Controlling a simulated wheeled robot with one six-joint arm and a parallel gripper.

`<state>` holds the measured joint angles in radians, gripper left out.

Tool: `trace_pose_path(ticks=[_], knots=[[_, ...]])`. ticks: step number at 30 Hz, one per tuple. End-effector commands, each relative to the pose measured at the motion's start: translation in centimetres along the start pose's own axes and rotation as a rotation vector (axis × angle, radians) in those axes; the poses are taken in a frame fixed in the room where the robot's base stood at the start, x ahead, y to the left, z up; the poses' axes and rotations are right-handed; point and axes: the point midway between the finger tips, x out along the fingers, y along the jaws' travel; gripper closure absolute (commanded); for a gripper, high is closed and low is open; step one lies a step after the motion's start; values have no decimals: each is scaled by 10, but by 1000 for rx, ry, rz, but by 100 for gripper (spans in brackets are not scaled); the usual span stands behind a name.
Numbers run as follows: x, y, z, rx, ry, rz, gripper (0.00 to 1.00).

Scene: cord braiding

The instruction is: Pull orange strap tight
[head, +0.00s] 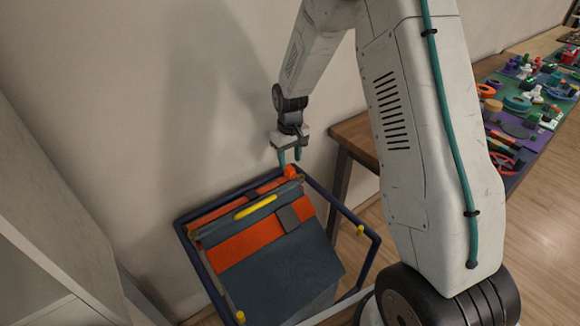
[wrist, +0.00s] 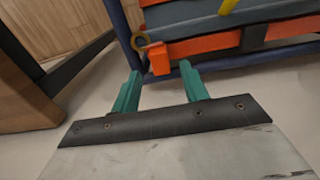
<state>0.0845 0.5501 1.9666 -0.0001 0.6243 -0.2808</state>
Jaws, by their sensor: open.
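The orange strap (head: 247,246) lies across a dark grey padded panel (head: 285,275) held in a dark blue frame (head: 345,212). A dark buckle-like patch (head: 289,217) sits on the strap. An orange end piece (head: 290,171) sticks out at the frame's top right corner; it also shows in the wrist view (wrist: 159,60), beside a tan ring (wrist: 141,41). My gripper (head: 289,162) is just above this end piece in the head view. Its teal fingers (wrist: 160,85) are open, with the orange end just beyond and between the tips. Nothing is held.
A yellow handle (head: 255,207) lies on the panel, and yellow pegs (head: 360,231) stand on the frame. A wooden table (head: 355,138) stands close to the right of my gripper. A workbench with many coloured parts (head: 515,105) is farther right. The wall is close behind.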

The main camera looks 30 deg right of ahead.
Motion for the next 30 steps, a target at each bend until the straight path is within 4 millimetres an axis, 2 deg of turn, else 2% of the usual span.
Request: trace_pose_path(ticks=[3, 7, 23, 26, 28, 30], knots=[[-18, 0, -1, 0, 3, 1, 55], [-28, 0, 0, 0, 0, 0, 55], [-30, 0, 0, 5, -2, 0, 55], [-28, -3, 11, 32, -45, -12, 55], [-24, -8, 29, 53, -98, -25, 55], [-36, -15, 53, 81, -146, -35, 55]])
